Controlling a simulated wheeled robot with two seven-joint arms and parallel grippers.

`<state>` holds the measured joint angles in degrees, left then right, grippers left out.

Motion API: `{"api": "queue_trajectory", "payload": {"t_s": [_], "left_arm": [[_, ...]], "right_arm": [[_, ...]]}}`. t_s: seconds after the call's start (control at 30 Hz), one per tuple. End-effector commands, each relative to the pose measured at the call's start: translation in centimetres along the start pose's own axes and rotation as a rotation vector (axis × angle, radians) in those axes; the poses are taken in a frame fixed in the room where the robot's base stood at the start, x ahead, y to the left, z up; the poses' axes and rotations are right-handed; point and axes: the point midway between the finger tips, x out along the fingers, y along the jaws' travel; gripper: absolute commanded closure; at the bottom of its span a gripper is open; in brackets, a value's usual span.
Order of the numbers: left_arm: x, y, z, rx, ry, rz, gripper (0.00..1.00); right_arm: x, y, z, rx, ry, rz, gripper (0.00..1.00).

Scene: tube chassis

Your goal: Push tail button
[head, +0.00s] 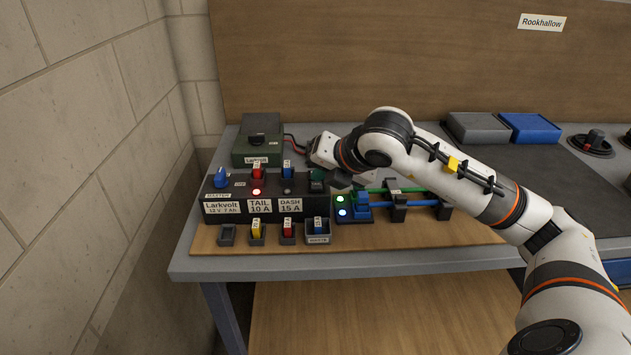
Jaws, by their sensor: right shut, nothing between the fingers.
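A black fuse panel (325,207) stands on a wooden board on the workbench. Its TAIL 10 A label (260,206) sits below a lit red light (257,191) and a red fuse (257,172). The DASH 15 A label (290,205) sits below a dark light (287,190) and a blue fuse (287,172). No button marked TAIL can be told apart at this size. My right gripper (313,163) is shut and empty, just above the panel's right rear end near a dark green part (317,179). Whether it touches anything I cannot tell. My left gripper is out of view.
Small holders with fuses (256,230) line the front. Grey and blue trays (533,127) stand at back right. A wall is left.

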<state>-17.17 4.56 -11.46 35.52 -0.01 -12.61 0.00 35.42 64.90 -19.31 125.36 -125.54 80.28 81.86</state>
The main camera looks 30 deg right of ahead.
Motion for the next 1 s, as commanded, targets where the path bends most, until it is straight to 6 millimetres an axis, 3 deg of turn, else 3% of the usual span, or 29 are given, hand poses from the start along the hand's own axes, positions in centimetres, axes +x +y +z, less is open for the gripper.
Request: {"api": "queue_trajectory", "payload": {"t_s": [0.47, 1.0], "left_arm": [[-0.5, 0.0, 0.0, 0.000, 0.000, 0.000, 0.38], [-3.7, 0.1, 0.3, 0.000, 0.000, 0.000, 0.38]], "right_arm": [[-0.7, -0.5, -0.5, 0.000, 0.002, -0.002, 1.00], [-4.3, -3.2, -3.2, 0.000, 0.002, -0.003, 1.00]]}}
